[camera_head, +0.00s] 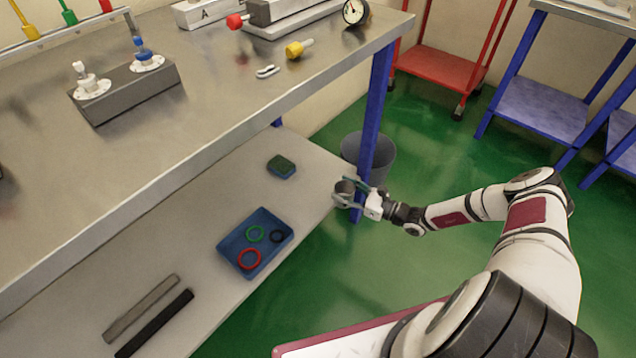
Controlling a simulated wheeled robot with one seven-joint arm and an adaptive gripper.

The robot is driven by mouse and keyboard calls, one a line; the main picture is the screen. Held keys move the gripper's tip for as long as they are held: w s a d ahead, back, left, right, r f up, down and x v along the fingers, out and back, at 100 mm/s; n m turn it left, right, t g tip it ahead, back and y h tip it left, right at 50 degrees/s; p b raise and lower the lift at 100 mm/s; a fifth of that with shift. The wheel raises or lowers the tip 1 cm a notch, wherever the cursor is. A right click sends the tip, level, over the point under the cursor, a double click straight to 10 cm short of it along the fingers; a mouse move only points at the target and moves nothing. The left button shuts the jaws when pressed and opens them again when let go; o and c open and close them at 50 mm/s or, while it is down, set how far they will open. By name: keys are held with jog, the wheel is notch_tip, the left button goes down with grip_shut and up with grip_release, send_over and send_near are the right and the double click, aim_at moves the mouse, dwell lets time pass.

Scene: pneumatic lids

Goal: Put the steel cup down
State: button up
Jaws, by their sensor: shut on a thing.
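My gripper (353,197) is at the right end of the bench's lower shelf (200,250), close to the blue bench leg. It is shut on a small grey steel cup (344,189), which shows between the fingers. The cup looks roughly upright. I cannot tell whether its base touches the shelf or hangs clear of it. The fingers and the cup's lower part are small and partly hidden by each other.
On the shelf are a blue tray (226,252) with several coloured rings, a small dark green-topped block (282,166) and two dark bars (152,320). A grey bin (380,158) stands behind the blue leg (376,105). The shelf between tray and block is clear.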

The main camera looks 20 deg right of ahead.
jog(key=w+a+b, duration=0.1)
jog(key=w, duration=0.2)
jog(key=w+a+b, duration=0.1)
jog(key=w+a, duration=0.1)
jog(key=w, duration=0.1)
jog(key=w+a+f+b, duration=0.1)
jog(key=w, duration=0.3)
jog(key=shift+a, duration=0.35)
jog(key=f+b, duration=0.1)
jog(key=w+f, duration=0.1)
jog(key=f, duration=0.1)
jog(key=shift+a+b, duration=0.2)
jog(key=shift+b, duration=0.2)
jog(key=shift+f, duration=0.35)
jog(key=shift+s+f, duration=0.1)
jog(key=shift+f+b, duration=0.15)
jog(key=shift+b, duration=0.2)
jog(key=o, duration=1.2)
jog(key=shift+c, duration=0.2)
